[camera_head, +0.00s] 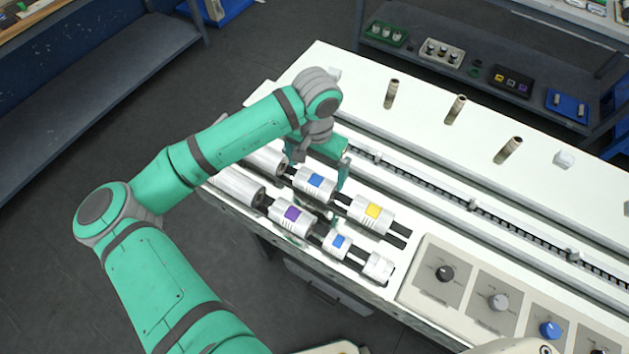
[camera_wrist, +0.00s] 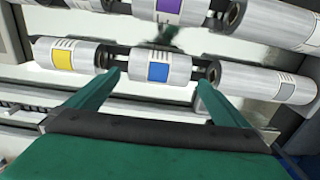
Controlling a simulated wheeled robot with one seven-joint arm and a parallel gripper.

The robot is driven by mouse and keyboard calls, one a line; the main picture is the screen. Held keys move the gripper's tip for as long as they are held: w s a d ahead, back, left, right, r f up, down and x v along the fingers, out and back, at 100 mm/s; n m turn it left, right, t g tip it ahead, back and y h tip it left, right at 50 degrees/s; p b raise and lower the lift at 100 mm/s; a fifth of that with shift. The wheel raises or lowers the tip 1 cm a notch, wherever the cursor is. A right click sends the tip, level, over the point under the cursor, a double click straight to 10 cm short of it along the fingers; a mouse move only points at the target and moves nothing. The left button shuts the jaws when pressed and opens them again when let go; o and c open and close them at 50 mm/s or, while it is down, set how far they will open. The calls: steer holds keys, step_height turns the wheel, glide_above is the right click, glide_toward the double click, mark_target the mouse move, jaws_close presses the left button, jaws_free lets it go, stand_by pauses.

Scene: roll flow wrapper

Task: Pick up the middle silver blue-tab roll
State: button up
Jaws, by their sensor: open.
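The middle silver blue-tab roll (camera_head: 316,184) lies on the far row of the white machine, between a yellow-tab roll (camera_head: 372,213) and a long silver roll (camera_head: 266,160). In the wrist view the blue-tab roll (camera_wrist: 158,72) is centred, with its tab facing the camera. My gripper (camera_head: 318,169) is open over this roll. In the wrist view my gripper (camera_wrist: 158,84) has one fingertip near each end of the roll, with nothing held. I cannot tell whether the fingers touch it.
A near row holds a purple-tab roll (camera_head: 292,216) and a smaller blue-tab roll (camera_head: 338,244). The yellow-tab roll (camera_wrist: 66,56) and a grey-tab roll (camera_wrist: 262,82) flank closely in the wrist view. A knob panel (camera_head: 500,300) is at right; upright posts (camera_head: 456,108) stand behind.

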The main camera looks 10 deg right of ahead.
mark_target(316, 179)
steer(key=f, duration=0.4)
steer(key=shift+s+a+f, duration=0.2)
steer(key=shift+s+f, duration=0.1)
steer(key=shift+f, duration=0.1)
steer(key=shift+c, duration=0.3)
steer(key=c, duration=1)
steer(key=shift+d, duration=0.1)
steer(key=shift+c, duration=0.7)
steer(key=shift+w+r, duration=0.1)
